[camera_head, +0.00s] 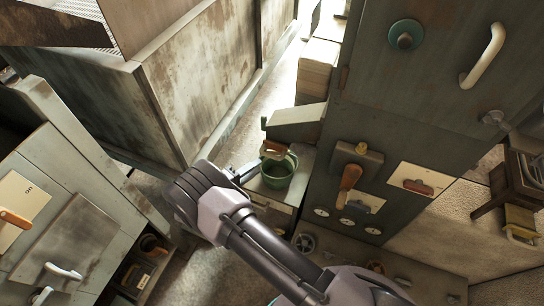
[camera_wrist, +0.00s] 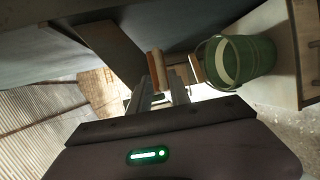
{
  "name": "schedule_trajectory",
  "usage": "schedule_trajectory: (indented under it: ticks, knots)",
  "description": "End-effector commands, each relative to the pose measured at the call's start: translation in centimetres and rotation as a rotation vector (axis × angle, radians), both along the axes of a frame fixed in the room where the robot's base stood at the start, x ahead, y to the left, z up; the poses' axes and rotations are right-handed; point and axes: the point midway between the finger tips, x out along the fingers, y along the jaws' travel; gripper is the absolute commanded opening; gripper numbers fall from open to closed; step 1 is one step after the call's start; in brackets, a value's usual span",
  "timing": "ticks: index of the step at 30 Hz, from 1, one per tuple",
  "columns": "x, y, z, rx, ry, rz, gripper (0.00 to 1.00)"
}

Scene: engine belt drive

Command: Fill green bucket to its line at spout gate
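The green bucket (camera_head: 279,172) stands upright on a pale bench top (camera_head: 277,193) beneath a grey spout housing (camera_head: 297,122); its inside looks dark and I cannot make out a fill line or level. In the wrist view the bucket (camera_wrist: 248,60) is at the upper right, with its wire bail hanging. A wooden handle (camera_head: 273,149) sits at the spout front, just above the bucket; a wooden piece (camera_wrist: 157,71) shows at my fingertips in the wrist view. My gripper (camera_head: 247,172) reaches in from the left of the bucket. Its fingers (camera_wrist: 163,88) are apart; whether they touch the wood is unclear.
A tall grey cabinet (camera_head: 360,110) with levers and gauges stands right of the bucket. A rusty panelled wall (camera_head: 205,75) rises on the left. A lower cabinet (camera_head: 70,205) is at the lower left. A narrow floor gap runs between the wall and the bench.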

Motion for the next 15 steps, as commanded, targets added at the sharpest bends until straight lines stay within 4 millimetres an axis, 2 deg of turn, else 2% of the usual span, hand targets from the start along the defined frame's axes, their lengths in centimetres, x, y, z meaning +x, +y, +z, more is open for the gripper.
schedule_trajectory:
  ticks: [6, 15]
  knots:
    - [3.6, -3.5, -1.1, 0.0, 0.0, -0.005, 0.23]
    - [6.0, -5.7, -1.6, 0.0, 0.001, -0.002, 0.23]
